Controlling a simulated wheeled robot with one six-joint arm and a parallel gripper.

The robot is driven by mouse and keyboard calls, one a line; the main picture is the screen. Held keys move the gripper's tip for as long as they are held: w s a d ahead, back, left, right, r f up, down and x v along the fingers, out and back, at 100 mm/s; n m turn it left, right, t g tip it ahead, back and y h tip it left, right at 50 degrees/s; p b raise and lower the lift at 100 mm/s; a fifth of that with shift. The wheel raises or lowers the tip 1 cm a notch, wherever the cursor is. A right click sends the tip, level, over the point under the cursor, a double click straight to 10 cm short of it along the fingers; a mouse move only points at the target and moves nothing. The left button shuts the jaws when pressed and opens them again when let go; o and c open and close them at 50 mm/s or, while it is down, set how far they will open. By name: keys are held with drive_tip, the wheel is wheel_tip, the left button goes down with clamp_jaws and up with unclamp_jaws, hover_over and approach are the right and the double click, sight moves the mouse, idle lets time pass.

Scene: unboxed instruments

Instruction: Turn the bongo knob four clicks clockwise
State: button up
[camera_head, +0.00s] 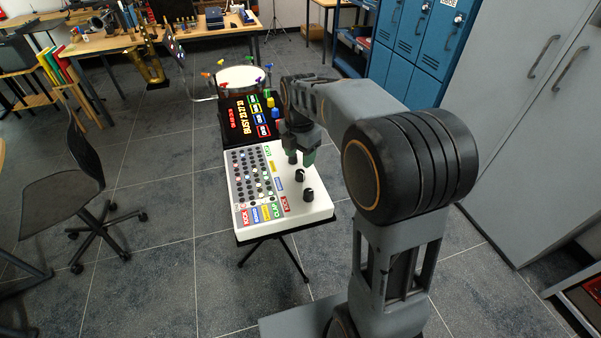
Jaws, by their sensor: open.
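A white drum machine (318,208) stands on a dark stand, with a grid of small buttons and coloured labels. Black knobs run along its right side: a near knob (308,194) and a middle knob (299,175) show clearly. My gripper (301,157) points down over the far end of this knob row, with its fingers open. Any knob beneath or between the fingers is hidden by the gripper. I can read KICK and CLAP on the labels, but cannot make out which knob is the bongo one.
A black device with lit red and orange text (237,121) sits just behind the machine. A white drum (240,79) stands farther back. A black office chair (62,180) is at left, and grey cabinets (540,110) are at right. The floor in front is clear.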

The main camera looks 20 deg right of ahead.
sight(300, 172)
wheel_tip(300, 172, down, 7)
drive_tip(key=shift+r, duration=0.1)
idle(0.3)
drive_tip(key=shift+c, duration=0.3)
drive_tip(key=c, duration=0.9)
drive_tip(key=shift+o, duration=0.2)
